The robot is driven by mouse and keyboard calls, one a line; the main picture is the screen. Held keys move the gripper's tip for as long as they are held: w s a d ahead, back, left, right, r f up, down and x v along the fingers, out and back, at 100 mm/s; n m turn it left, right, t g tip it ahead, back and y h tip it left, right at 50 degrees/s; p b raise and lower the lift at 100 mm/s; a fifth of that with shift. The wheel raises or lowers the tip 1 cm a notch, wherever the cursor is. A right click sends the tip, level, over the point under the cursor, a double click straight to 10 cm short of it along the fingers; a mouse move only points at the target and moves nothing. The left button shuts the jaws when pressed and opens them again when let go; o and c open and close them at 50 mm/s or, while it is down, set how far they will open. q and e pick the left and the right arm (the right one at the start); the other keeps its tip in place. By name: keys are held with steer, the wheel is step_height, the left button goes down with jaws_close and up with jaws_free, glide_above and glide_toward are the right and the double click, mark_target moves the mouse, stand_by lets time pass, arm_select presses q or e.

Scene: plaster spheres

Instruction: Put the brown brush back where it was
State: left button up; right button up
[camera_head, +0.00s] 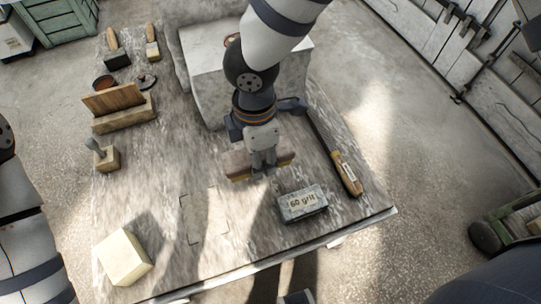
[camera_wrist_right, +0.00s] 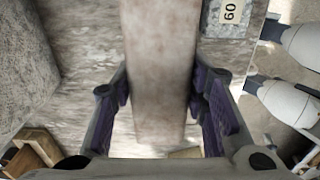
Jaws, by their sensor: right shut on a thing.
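My right gripper (camera_head: 263,160) is shut on a long block with a brownish-pink top and tan lower edge, which I take to be the brown brush (camera_head: 238,165). The gripper holds it from above, over the middle of the worktable (camera_head: 165,235). Whether the brush touches the table is hard to tell. In the right wrist view, the brush (camera_wrist_right: 160,60) runs lengthwise between the two purple-padded fingers (camera_wrist_right: 162,95). A thin rectangular outline (camera_head: 205,215) is marked on the bare tabletop, to the front left of the brush. My left gripper is out of view.
A grey "60 grit" block (camera_head: 302,203) and a wooden-handled tool (camera_head: 335,155) lie to the right. A pale block (camera_head: 125,257) sits front left. A large plaster block (camera_head: 205,85) stands behind. A wooden holder (camera_head: 125,115) and two brushes (camera_head: 152,45) are along the left.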

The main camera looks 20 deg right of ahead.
steer(key=w+d+f, duration=0.2)
steer(key=f, duration=0.1)
steer(key=w+d+f+b, duration=0.1)
steer(key=f, duration=0.1)
steer(key=shift+f, duration=0.25)
steer(key=f, duration=0.3)
steer(key=shift+w+d+f, duration=0.25)
steer(key=shift+f, duration=0.1)
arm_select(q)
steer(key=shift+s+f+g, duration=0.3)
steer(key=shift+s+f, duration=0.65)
arm_select(e)
steer(key=shift+r, duration=0.1)
steer(key=o, duration=0.6)
steer(key=shift+f, duration=0.2)
steer(key=o, duration=0.4)
